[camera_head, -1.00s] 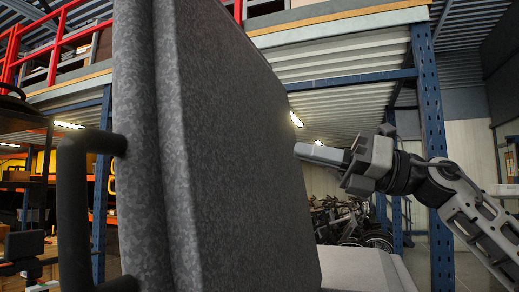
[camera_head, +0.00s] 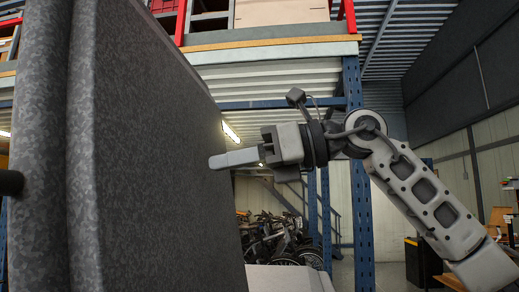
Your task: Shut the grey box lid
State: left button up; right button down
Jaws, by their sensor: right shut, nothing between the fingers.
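The grey box lid (camera_head: 150,150) stands raised and nearly upright, and fills the left part of the view. Its thick rim runs down the left side, with a bit of dark handle (camera_head: 10,182) at the picture's left edge. A light grey surface (camera_head: 290,279), perhaps part of the box, shows at the bottom right of the lid. My right gripper (camera_head: 214,162) is shut and empty. Its fingertips point left, close to the lid's right side; I cannot tell whether they touch it. My left gripper is not in view.
A blue post (camera_head: 356,190) and a mezzanine deck (camera_head: 270,42) stand behind. Several bicycles (camera_head: 280,240) are parked below the deck. Wooden furniture and a dark bin (camera_head: 424,262) are at the far right.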

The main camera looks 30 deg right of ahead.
aim_at(161, 174)
jog(key=p+x, duration=0.1)
jog(key=x, duration=0.6)
jog(key=shift+a+p, duration=0.1)
jog(key=shift+p, duration=0.25)
jog(key=shift+w+a+f, duration=0.1)
jog(key=shift+w+a, duration=0.15)
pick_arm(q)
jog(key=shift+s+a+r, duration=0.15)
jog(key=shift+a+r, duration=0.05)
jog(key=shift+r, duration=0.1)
